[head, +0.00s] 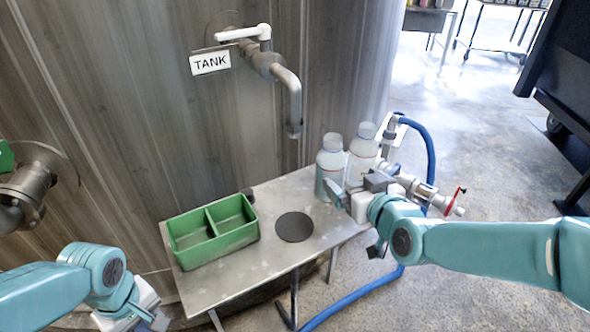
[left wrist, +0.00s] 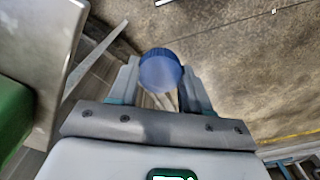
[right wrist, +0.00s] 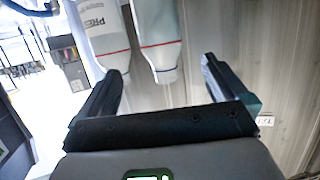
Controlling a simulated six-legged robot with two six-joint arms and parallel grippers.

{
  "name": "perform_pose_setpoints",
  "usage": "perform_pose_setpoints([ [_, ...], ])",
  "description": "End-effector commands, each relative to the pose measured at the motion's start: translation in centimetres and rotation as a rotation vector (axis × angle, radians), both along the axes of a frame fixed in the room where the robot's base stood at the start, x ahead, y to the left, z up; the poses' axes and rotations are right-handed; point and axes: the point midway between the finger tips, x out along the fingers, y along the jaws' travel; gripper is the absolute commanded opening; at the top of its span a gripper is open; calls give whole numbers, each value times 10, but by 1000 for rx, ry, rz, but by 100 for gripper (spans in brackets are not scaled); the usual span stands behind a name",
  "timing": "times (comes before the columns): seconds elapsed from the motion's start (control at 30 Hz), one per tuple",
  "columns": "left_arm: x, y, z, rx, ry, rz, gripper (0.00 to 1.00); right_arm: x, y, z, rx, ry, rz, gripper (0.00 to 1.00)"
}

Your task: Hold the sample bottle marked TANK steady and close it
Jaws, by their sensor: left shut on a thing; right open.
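Two pale bottles with a thin red line stand upright, close together, at the back right of the metal table: a left bottle (head: 330,165) and a right bottle (head: 362,152). No blue cap shows on either. In the right wrist view the picture is inverted; one bottle (right wrist: 103,30) reads "PRES…", and the other bottle (right wrist: 155,35) has no readable mark. My right gripper (head: 354,187) is open, close in front of the bottles, with nothing between its fingers. My left gripper (head: 150,318) is at the lower left, shut on a blue cap (left wrist: 160,70).
A green two-part tray (head: 222,247) and a dark round pad (head: 295,227) are on the table (head: 265,268). A pipe spout (head: 293,110) with a TANK sign (head: 210,62) hangs above. A valve fitting (head: 425,192) and blue hose (head: 432,150) are beside the bottles.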

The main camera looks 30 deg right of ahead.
Motion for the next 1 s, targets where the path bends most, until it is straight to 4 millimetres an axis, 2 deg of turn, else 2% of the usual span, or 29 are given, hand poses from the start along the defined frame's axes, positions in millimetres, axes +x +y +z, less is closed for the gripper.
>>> perform_pose_setpoints([
  [0.07,0,0,-1,0,0,0,21,5,0,-2,0,1,1,100],
  [0.4,2,1,-6,0,0,-1,21,59,-7,-19,1,2,2,100],
  [0.53,3,1,-7,0,0,-1,21,67,-9,-21,1,1,1,100],
  [0.83,5,1,-7,0,0,-2,21,70,-9,-21,2,2,1,100],
  [1.0,5,1,-10,0,0,-1,21,91,-12,-28,2,3,1,100],
])
